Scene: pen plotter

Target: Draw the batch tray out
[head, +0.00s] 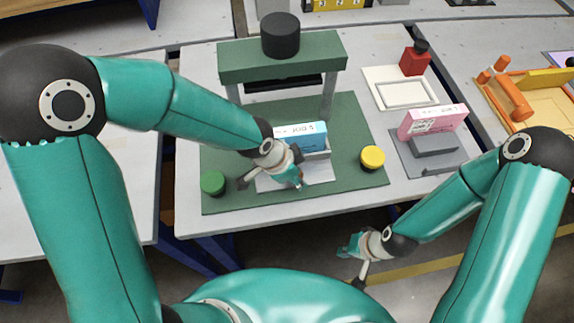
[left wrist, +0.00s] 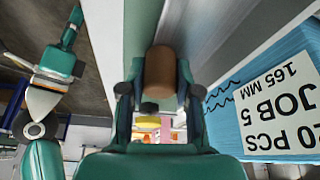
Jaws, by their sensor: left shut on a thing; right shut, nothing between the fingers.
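The batch tray (head: 319,156) is a light grey tray on the green machine base (head: 345,125), bearing a blue box (head: 312,133) of pieces. In the left wrist view the box (left wrist: 275,115) reads "20 PCS 165 MM JOB 5", beside the tray's grey front wall (left wrist: 228,35). My left gripper (head: 293,178) is at the tray's front, shut on a brown round handle (left wrist: 160,72). The fingers (left wrist: 160,90) sit on either side of the handle. My right gripper (head: 349,246) is shut and empty, in front of the table edge.
A green frame (head: 280,62) with a black cylinder (head: 281,35) stands behind the tray. Green (head: 213,183) and yellow (head: 373,158) buttons flank it. A pink box (head: 432,122) on a grey stand, a red bottle (head: 414,61) and an orange tray (head: 530,95) are to the right.

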